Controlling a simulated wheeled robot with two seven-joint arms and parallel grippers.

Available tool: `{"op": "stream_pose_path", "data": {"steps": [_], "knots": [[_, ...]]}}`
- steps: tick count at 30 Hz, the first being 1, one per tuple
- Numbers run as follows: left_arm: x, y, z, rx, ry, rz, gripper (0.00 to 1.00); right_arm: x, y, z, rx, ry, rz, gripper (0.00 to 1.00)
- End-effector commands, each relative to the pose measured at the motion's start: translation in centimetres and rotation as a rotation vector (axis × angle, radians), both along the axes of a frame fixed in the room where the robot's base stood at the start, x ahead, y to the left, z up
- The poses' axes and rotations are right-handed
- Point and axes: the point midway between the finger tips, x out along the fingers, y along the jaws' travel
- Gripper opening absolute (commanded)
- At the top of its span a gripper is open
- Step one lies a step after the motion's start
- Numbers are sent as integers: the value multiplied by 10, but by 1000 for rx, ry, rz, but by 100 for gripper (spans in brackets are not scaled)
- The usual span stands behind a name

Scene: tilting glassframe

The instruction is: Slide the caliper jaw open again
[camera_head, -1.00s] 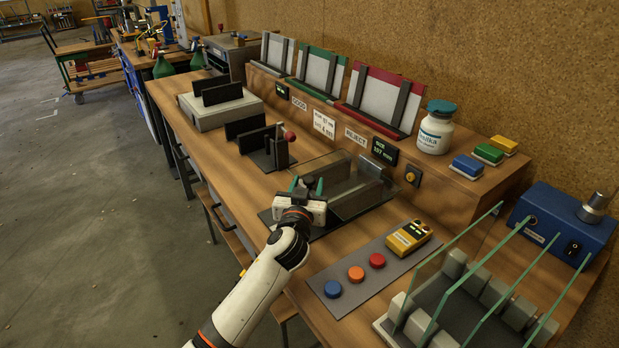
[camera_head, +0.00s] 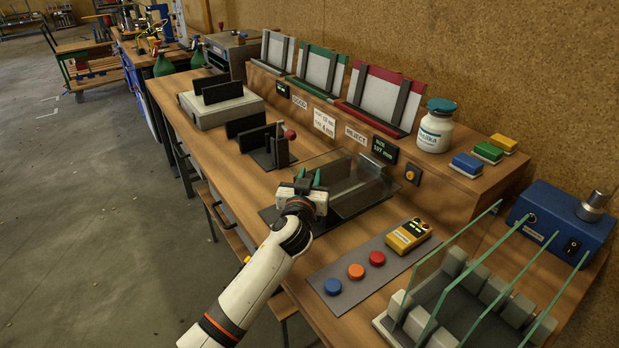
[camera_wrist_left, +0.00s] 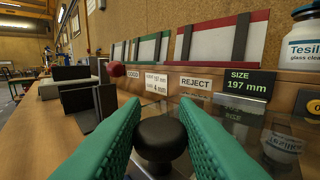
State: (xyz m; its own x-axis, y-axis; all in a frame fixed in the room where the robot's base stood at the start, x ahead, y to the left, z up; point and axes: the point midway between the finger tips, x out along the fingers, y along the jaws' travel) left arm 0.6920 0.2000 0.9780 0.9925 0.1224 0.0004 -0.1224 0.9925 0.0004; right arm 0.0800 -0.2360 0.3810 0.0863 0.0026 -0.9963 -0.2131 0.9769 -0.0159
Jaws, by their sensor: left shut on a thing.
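The caliper (camera_head: 362,197) is a dark plate with a grey bar and clear glass-like panels on the workbench, in the middle of the head view. My left gripper (camera_head: 308,179) is at its left front part. In the left wrist view its green fingers (camera_wrist_left: 163,128) are shut on a round black knob (camera_wrist_left: 163,140), one on each side. The gripper hides the knob and the jaw below it in the head view. A size display (camera_head: 384,150) behind the caliper also shows in the left wrist view (camera_wrist_left: 247,85), where it reads 197 mm. My right gripper is not in view.
A black stand with a red knob (camera_head: 290,135) is close beyond the gripper. A panel of coloured buttons (camera_head: 356,271) and a rack of glass panes (camera_head: 450,290) are nearer, to the right. A raised shelf (camera_head: 440,185) runs behind.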

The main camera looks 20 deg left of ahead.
Motion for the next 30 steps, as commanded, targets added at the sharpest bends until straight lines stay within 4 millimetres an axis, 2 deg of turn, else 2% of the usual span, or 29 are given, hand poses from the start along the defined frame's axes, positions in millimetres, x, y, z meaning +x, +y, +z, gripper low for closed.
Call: {"op": "stream_pose_path", "data": {"steps": [4, 12, 23, 24, 27, 30], "knots": [[-12, 9, -1, -4, 5, 1, 0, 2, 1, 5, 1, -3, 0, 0], [-49, 38, -1, -2, 5, 1, 0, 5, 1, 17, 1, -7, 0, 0], [-54, 42, -1, -1, 2, 0, 0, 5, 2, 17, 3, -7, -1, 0], [-54, 42, -1, 0, 2, 0, 30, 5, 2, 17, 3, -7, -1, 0], [-54, 42, -1, 0, 2, 0, 46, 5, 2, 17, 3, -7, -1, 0], [-54, 42, -1, 0, 1, 0, 46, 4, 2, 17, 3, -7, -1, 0]]}}
